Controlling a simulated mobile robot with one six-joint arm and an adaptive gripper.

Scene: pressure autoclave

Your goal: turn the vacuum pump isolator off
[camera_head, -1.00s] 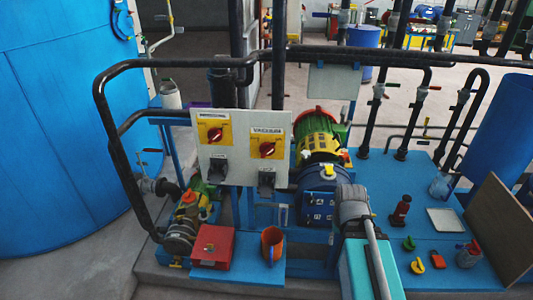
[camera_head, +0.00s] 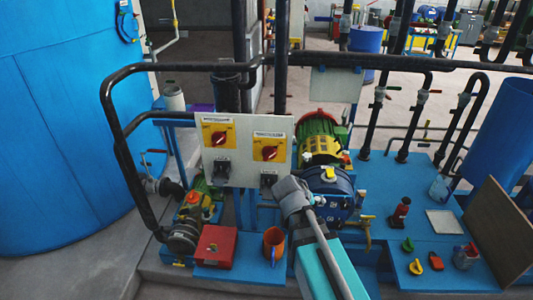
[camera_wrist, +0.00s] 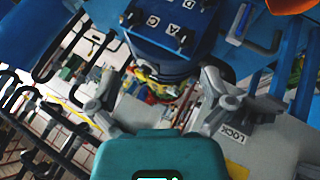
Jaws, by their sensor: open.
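The vacuum isolator (camera_head: 270,149) is a red rotary knob on a yellow plate, on the right half of a pale panel (camera_head: 244,163). Its exact knob position is too small to tell. A similar red knob (camera_head: 217,136) on yellow is on the left half. My gripper (camera_wrist: 158,95) is open and empty in the wrist view, with a blue pump body (camera_wrist: 170,35) beyond it. In the head view my arm's end is just right of the panel's lower right corner, and my fingertips cannot be made out. A "LOCK" label (camera_wrist: 233,133) shows near my right finger in the wrist view.
A black box (camera_head: 268,180) is below the vacuum isolator. A black pipe (camera_head: 180,65) runs above and left of the panel. The green and yellow motor (camera_head: 320,138) stands to the right. A red box (camera_head: 214,246) and an orange mug (camera_head: 274,242) stand below.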

